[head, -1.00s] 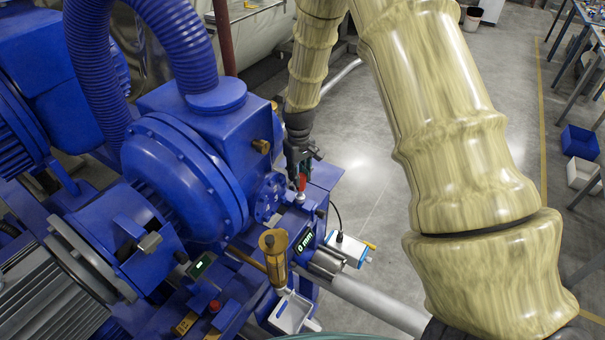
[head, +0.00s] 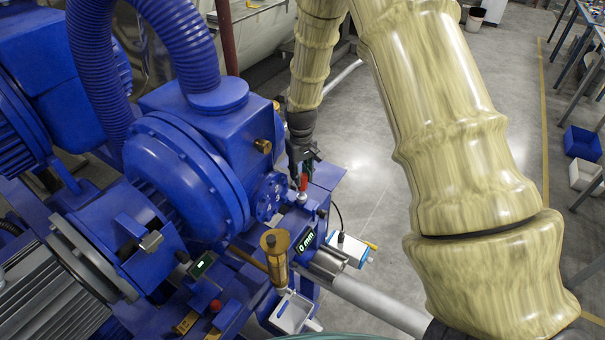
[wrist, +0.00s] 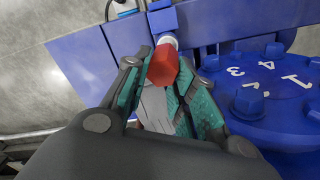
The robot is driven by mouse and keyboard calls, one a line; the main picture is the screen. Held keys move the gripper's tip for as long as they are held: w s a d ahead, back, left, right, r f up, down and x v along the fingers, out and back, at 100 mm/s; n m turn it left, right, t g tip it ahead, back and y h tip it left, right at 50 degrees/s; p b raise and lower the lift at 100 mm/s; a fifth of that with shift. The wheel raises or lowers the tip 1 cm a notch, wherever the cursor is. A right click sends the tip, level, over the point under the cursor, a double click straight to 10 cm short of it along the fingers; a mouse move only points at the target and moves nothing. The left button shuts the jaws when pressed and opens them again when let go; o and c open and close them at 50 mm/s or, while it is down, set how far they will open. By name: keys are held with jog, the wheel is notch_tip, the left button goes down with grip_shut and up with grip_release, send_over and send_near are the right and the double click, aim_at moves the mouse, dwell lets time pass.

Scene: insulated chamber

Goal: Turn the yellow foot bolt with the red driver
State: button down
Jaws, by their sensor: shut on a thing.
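The red driver (head: 304,182) stands roughly upright at the blue machine's right corner, with a pale metal end below it. My gripper (head: 304,164) is above it and shut on it. In the wrist view, the red driver (wrist: 163,66) sits between the teal-padded fingers of my gripper (wrist: 160,85), its pale round end against the blue frame. I cannot make out a yellow foot bolt; the spot under the driver is hidden by the driver itself.
A display (head: 306,241) reading "0 mm" is beside a brass cup (head: 275,250). A blue flange (wrist: 270,100) with numbered bolts lies close to the right of my fingers in the wrist view. A white-blue box (head: 346,250) stands in front. Open floor (head: 375,150) lies right.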

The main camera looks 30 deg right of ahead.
jog(key=shift+w+d+r, duration=0.15)
jog(key=shift+w+r, duration=0.1)
jog(key=shift+s+r, duration=0.15)
jog(key=shift+r, duration=2.1)
